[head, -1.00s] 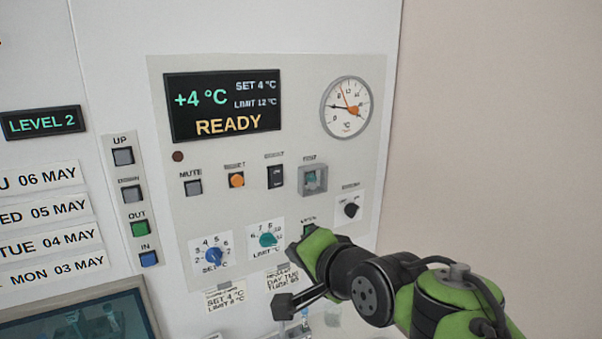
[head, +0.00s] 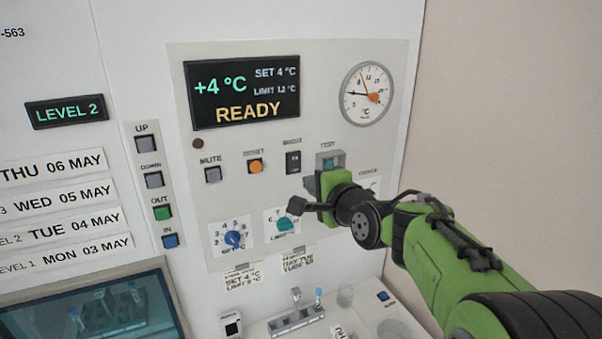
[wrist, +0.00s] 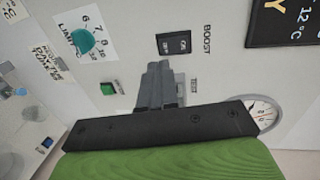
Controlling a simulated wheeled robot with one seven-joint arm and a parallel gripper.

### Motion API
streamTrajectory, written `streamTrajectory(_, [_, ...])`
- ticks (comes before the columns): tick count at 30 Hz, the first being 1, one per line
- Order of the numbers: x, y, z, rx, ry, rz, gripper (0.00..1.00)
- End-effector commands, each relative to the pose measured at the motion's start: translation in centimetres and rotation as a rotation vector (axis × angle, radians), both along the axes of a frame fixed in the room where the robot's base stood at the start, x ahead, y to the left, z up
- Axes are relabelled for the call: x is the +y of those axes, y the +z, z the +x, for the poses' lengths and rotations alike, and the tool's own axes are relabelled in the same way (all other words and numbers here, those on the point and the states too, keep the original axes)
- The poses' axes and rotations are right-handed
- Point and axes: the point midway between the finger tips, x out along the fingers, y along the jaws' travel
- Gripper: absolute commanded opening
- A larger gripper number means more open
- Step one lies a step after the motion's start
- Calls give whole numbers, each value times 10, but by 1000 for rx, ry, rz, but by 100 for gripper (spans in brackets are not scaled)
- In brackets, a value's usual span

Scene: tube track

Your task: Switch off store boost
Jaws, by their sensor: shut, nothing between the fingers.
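The boost switch (head: 293,161) is a small black rocker on the control panel, between the orange button and the test switch. In the wrist view the boost switch (wrist: 174,43) is unobstructed just beyond my fingertips, with its BOOST label beside it. I cannot tell surely which side is pressed in. My gripper (head: 298,205) is shut and empty, in front of the panel, below the boost switch in the head view. In the wrist view my gripper (wrist: 158,72) points towards the switch; a gap seems to be left between them.
The display (head: 243,92) reads +4 °C and READY. The mute button (head: 213,174), orange button (head: 255,166), test switch (head: 330,161), blue set knob (head: 233,238) and teal limit knob (head: 285,224) are close by. A tube rack (head: 297,318) stands below.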

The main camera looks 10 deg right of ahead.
Motion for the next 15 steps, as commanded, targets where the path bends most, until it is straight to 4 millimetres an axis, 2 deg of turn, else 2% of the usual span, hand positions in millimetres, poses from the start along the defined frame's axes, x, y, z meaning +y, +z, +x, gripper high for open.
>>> streamTrajectory(3, [6,-4,26,3,3,2,0])
streamTrajectory(6, [9,-6,43,2,2,1,0])
streamTrajectory(10, [11,-9,56,0,0,0,0])
streamTrajectory(15, [12,-11,60,0,0,0,0])
